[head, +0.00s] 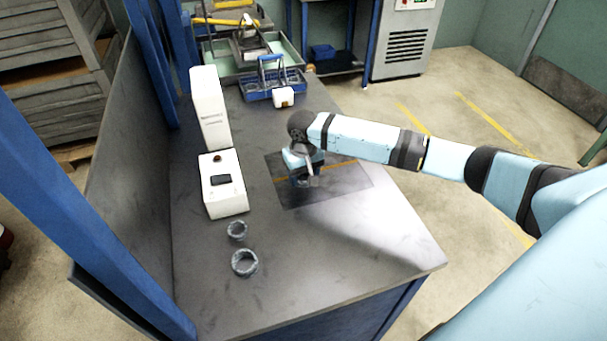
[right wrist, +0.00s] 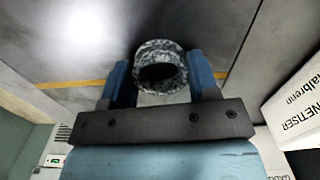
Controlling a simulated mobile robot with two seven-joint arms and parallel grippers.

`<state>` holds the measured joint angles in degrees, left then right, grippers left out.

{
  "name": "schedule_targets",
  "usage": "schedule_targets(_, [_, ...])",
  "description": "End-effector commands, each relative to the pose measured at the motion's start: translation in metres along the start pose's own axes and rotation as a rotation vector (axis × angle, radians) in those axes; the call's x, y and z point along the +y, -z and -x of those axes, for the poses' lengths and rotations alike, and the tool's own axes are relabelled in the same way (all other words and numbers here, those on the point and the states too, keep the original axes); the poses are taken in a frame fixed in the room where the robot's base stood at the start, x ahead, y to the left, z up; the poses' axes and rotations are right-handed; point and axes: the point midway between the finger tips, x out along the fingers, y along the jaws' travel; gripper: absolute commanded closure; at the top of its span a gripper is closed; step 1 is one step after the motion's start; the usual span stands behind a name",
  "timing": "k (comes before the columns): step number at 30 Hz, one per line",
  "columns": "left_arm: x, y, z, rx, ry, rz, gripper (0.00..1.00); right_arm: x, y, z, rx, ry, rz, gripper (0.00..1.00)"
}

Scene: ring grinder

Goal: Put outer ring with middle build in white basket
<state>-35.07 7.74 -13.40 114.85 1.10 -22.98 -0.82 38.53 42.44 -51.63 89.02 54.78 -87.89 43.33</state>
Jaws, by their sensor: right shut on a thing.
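My right gripper (head: 303,178) is low over the dark mat (head: 345,190) on the bench. In the right wrist view its two blue fingers (right wrist: 160,85) are shut on a mottled grey ring (right wrist: 160,66). The ring's round opening shows between the fingertips. In the head view the gripper mostly hides this ring. Two more grey rings, a smaller one (head: 237,231) and a larger one (head: 244,263), stand apart on the bench at the left front. A blue basket (head: 272,86) with a handle stands at the bench's far end, with a small white block (head: 283,97) at its front. My left gripper is out of view.
A white device (head: 223,184) with a dark display stands left of the mat, with a tall white box (head: 210,108) behind it. A pale green-lined tray (head: 240,60) is behind the blue basket. The bench (head: 330,255) is clear at front right.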

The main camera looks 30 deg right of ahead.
Motion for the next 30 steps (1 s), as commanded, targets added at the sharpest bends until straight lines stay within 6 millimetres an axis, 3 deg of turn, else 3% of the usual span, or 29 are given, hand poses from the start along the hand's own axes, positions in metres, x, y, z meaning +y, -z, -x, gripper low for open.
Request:
schedule_targets(5, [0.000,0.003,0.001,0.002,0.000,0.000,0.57,0.000,0.000,-0.001,0.000,0.000,0.000,0.72])
schedule_targets(6, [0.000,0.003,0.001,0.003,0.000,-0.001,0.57,0.000,0.000,-0.002,0.000,0.000,0.000,0.43])
schedule_targets(9, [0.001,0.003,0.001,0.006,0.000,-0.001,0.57,0.000,0.000,-0.002,0.000,0.000,0.000,0.20])
schedule_targets(20, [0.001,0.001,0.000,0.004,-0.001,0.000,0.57,0.000,0.000,0.003,0.001,0.000,0.000,0.20])
schedule_targets(23, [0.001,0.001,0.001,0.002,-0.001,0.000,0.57,0.000,0.001,0.016,0.002,0.001,-0.001,0.20])
schedule_targets(30, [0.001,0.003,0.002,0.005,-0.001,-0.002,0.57,0.000,0.001,0.068,0.003,0.001,0.001,0.20])
